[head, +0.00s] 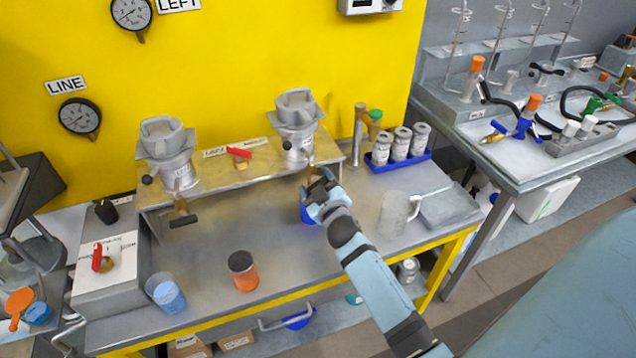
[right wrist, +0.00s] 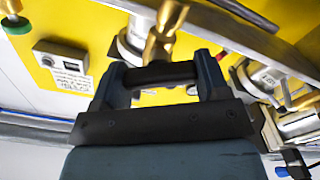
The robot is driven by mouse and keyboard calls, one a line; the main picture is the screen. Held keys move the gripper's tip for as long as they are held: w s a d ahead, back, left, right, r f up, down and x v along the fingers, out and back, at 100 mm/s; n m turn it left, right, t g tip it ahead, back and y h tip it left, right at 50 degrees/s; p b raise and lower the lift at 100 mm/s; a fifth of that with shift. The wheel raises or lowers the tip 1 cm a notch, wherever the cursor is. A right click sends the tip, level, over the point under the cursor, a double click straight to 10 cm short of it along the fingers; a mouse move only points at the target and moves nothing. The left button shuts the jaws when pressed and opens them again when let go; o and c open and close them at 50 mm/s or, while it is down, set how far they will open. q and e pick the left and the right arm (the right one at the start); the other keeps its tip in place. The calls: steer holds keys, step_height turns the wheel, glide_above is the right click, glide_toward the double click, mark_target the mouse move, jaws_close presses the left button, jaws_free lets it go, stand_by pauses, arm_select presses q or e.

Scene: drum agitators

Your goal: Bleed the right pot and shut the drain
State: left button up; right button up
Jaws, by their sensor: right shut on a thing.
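The right pot (head: 297,122) is a grey metal vessel mounted in the raised metal shelf against the yellow panel. My right gripper (head: 322,188) is below it at its drain, shut on the black drain handle. In the right wrist view the black drain handle (right wrist: 160,74) lies crosswise between my two fingers, under the brass drain valve (right wrist: 162,38). A blue container (head: 306,214) stands under the drain, partly hidden by my gripper. The left pot (head: 168,152) has a similar brass drain with a black handle (head: 182,221). My left gripper is not in view.
A red-handled valve (head: 239,153) sits between the pots. An orange-filled jar (head: 243,272), a beaker of blue liquid (head: 167,294) and a clear jug (head: 397,214) stand on the bench. A blue rack (head: 400,160) holds canisters.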

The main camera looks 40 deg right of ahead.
steer(key=n, duration=0.5)
steer(key=shift+w+n, duration=0.1)
steer(key=shift+n, duration=0.2)
steer(key=n, duration=0.6)
steer(key=shift+a, duration=0.1)
steer(key=shift+n, duration=0.3)
steer(key=o, duration=0.9)
steer(key=shift+f, duration=0.15)
steer(key=shift+o, duration=0.2)
steer(key=b+v, duration=0.2)
steer(key=v, duration=1.1)
steer(key=shift+s, duration=0.4)
